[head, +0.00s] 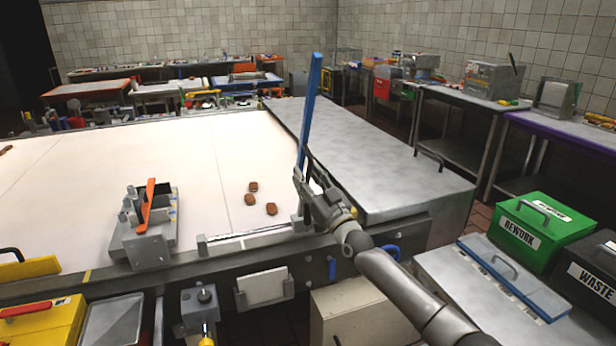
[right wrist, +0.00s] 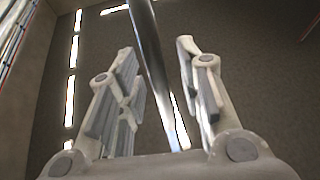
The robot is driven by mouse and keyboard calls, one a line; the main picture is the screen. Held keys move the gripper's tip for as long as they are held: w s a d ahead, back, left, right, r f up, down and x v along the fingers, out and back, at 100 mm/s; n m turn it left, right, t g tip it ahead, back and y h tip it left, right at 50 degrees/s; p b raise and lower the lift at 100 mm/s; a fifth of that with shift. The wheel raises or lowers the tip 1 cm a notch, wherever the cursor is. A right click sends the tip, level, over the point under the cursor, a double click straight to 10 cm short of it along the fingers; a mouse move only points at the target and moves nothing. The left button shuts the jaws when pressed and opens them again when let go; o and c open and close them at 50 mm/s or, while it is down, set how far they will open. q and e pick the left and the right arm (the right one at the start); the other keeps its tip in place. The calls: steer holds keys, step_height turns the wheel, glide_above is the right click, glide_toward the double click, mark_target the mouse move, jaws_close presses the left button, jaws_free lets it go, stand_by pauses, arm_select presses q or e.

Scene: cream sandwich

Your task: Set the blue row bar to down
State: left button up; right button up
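The blue row bar (head: 310,110) stands nearly upright at the right end of the white belt surface, tilted slightly to the right. My right gripper (head: 306,182) is at its lower part, in front of the grey base there. In the right wrist view my right gripper (right wrist: 160,85) has its two fingers apart. A grey metallic rod (right wrist: 152,55) runs between them, with gaps visible on both sides. I cannot tell whether that rod is part of the bar. My left gripper is not in view.
The white belt (head: 120,165) carries several brown biscuits (head: 252,187). An orange lever (head: 150,200) stands on a grey block at its front edge. A metal worktop (head: 370,160) lies right of the bar. A green REWORK bin (head: 527,227) and a black WASTE bin (head: 590,262) stand at right.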

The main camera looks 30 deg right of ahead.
jaws_close()
stand_by(0.4)
